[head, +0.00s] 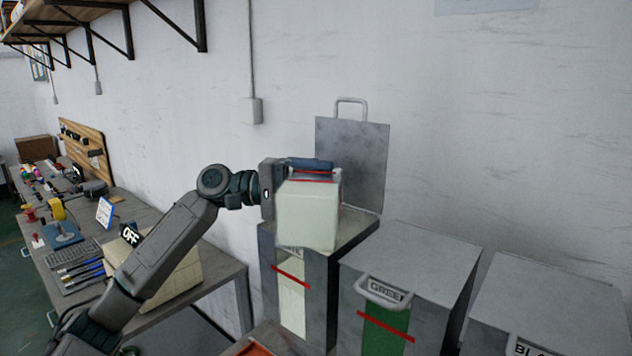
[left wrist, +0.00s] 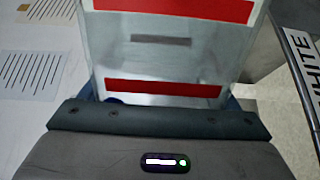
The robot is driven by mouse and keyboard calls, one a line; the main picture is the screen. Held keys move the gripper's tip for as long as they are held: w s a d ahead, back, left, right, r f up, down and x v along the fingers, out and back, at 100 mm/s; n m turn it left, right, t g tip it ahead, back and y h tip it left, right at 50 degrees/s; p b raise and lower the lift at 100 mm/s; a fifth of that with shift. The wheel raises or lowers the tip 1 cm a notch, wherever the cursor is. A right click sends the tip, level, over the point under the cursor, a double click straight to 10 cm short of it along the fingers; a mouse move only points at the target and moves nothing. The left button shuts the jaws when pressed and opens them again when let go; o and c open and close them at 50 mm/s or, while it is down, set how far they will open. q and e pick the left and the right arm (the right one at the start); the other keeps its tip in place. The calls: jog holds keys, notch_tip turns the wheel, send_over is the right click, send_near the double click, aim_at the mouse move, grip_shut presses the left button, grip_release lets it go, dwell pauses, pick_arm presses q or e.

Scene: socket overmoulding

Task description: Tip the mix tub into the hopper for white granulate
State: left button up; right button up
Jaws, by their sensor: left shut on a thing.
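My left gripper (head: 310,166) is shut on the mix tub (head: 308,214), a pale box with red bands. The tub is held over the front of the white-granulate hopper (head: 345,242). The hopper's grey lid (head: 352,165) stands open against the wall. The tub hides part of the hopper's top opening and most of its label. In the left wrist view the tub (left wrist: 165,55) fills the space beyond the gripper (left wrist: 160,105), and the WHITE label (left wrist: 302,65) shows at the right. I cannot tell the tub's exact tilt or contents. My right gripper is not in view.
The green hopper (head: 430,255) stands shut to the right, with another shut hopper (head: 560,295) beyond it. The wall is close behind the hoppers.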

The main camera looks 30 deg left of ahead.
pick_arm(q)
jog(key=shift+w+a+n+p, duration=0.1)
jog(key=shift+w+n+p, duration=0.15)
jog(key=shift+n+p, duration=0.45)
jog(key=shift+w+a+n+p, duration=0.1)
jog(key=shift+w+n+p, duration=0.1)
jog(key=shift+n+p, duration=0.5)
dwell(0.4)
jog(key=m+b, duration=0.1)
jog(key=b, duration=0.1)
jog(key=m+b, duration=0.1)
jog(key=b, duration=0.1)
jog(key=shift+s+d+f+b, duration=0.15)
jog(key=shift+s+f+b, duration=0.15)
jog(key=shift+s+b, duration=0.1)
jog(key=shift+r+m+b, duration=0.1)
jog(key=shift+m+b, duration=0.2)
jog(key=shift+m, duration=0.2)
jog(key=shift+s+r, duration=0.1)
jog(key=shift+r, duration=0.15)
